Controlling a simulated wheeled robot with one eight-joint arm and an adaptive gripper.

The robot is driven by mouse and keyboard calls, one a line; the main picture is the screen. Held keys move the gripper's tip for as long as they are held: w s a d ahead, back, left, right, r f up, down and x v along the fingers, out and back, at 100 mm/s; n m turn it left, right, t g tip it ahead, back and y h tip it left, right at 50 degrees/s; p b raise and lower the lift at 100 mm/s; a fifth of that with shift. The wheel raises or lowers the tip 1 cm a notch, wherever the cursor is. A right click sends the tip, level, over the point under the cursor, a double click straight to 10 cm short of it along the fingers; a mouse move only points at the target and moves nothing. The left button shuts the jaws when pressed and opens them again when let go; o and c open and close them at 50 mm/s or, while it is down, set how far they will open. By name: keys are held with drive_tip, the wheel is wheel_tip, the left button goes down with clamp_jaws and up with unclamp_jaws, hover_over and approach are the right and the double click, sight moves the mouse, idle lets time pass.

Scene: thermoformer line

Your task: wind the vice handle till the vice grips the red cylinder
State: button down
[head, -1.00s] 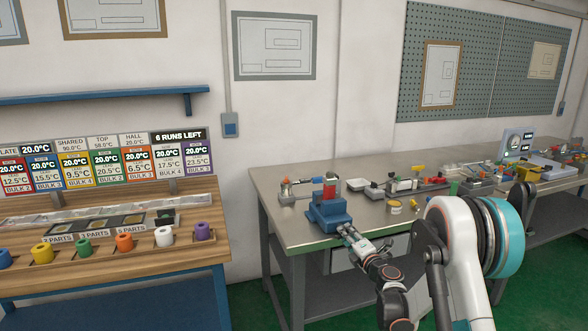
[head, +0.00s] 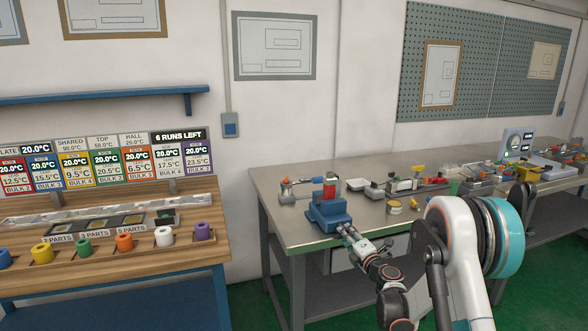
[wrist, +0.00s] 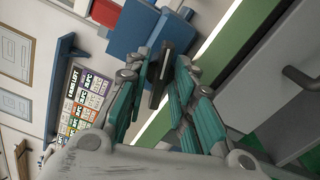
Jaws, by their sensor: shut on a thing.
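The blue vice (head: 328,213) stands at the front left corner of the metal bench. The red cylinder (head: 330,191) sits upright at the top of the vice. Whether both jaws touch it is too small to tell. In the wrist view the vice (wrist: 135,28) is at the top, with a red part (wrist: 105,13) left of it. My gripper (head: 346,231) is at the front of the vice. In the wrist view my gripper (wrist: 162,75) is shut on the dark vice handle (wrist: 157,85), which lies between the teal fingers.
A wooden table (head: 150,262) with coloured rolls stands at left, across a gap.

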drive_tip(key=shift+m, duration=1.3)
drive_tip(key=m, duration=0.2)
drive_tip(key=shift+m, duration=0.4)
drive_tip(key=shift+m, duration=1.4)
drive_tip(key=c, duration=1.3)
unclamp_jaws()
